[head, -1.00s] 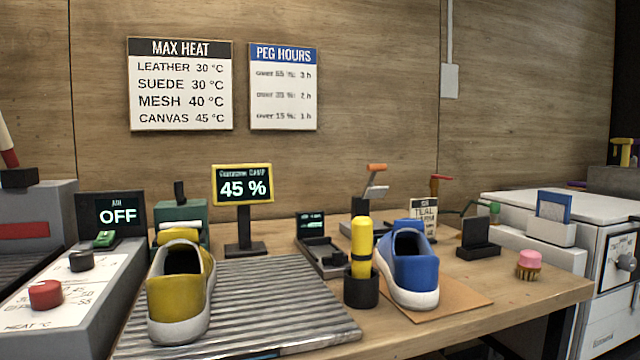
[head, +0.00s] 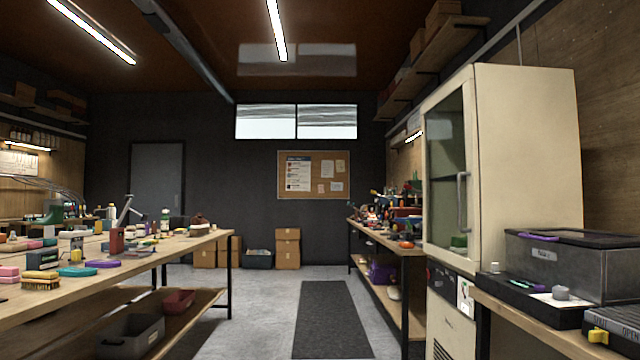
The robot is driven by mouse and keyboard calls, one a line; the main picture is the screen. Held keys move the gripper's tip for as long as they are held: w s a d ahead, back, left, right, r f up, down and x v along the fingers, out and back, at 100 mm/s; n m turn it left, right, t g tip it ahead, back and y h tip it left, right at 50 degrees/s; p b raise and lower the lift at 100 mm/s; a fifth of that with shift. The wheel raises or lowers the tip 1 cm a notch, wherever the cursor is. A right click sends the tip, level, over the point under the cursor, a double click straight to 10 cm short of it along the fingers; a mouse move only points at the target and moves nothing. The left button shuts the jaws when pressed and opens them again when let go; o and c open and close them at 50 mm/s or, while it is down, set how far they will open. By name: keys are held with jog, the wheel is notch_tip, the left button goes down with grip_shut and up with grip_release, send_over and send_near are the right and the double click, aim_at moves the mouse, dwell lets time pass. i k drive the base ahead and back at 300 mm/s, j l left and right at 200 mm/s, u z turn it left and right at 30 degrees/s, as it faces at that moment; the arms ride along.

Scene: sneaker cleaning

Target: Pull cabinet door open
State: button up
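A tall cream cabinet (head: 530,150) stands at the right in the head view. Its glass-fronted door (head: 446,165) faces left toward the aisle and looks closed. A grey vertical bar handle (head: 463,203) is on the door's edge nearer to me. Something green shows low behind the glass, too small to tell what. My gripper is not in view.
A long workbench (head: 205,240) with brushes and tools runs along the left. A dark mat (head: 333,318) lies on the clear floor aisle. A bench at the near right holds a dark clear-sided box (head: 570,262). Another cluttered bench (head: 385,238) stands beyond the cabinet.

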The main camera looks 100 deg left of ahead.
aim_at(464, 79)
jog(key=u, duration=2.8)
jog(key=i+j+z, duration=0.1)
jog(key=i+j, duration=0.25)
jog(key=i, duration=0.25)
jog(key=i+j+z, duration=0.15)
jog(key=i+j, duration=0.2)
jog(key=i, duration=0.2)
jog(key=i+j+z, duration=0.1)
jog(key=i+j, duration=0.35)
jog(key=i, duration=0.1)
